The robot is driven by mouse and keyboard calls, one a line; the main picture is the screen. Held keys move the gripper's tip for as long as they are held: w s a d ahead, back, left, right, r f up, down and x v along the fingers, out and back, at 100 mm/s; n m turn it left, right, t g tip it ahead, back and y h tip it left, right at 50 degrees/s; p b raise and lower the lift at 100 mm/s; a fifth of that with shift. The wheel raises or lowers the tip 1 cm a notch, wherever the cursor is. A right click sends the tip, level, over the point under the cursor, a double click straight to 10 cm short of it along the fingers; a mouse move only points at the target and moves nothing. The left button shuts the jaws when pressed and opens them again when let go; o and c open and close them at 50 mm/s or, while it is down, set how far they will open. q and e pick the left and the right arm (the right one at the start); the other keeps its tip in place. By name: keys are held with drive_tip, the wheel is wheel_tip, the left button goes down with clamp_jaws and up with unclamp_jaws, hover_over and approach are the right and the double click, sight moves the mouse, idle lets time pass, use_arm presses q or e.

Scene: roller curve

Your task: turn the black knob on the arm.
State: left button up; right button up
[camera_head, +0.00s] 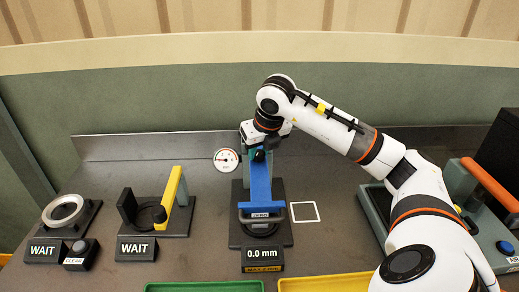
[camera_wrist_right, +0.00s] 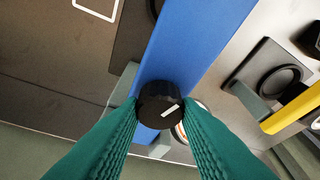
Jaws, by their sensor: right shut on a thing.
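The black knob (camera_wrist_right: 160,100) has a white mark on its face and sits at the end of the blue arm (camera_wrist_right: 195,45) in the right wrist view. In the head view the blue arm (camera_head: 261,187) runs over a dark base, with the knob (camera_head: 259,155) at its far end. My right gripper (camera_wrist_right: 160,112) has its teal fingers on both sides of the knob and is shut on it. In the head view my right gripper (camera_head: 258,150) is at the arm's far end, partly hidden by its wrist. My left gripper is not in view.
A display (camera_head: 262,254) reading 0.0 mm stands in front of the arm. A round dial (camera_head: 226,160) is left of it and a white square outline (camera_head: 304,212) right. Two WAIT stations stand at left. Green (camera_head: 204,287) and yellow (camera_head: 325,283) trays line the front edge.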

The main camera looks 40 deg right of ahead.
drive_tip(key=shift+r, duration=0.1)
drive_tip(key=o, duration=1)
drive_tip(key=b+v, duration=0.1)
drive_tip(key=v, duration=1.1)
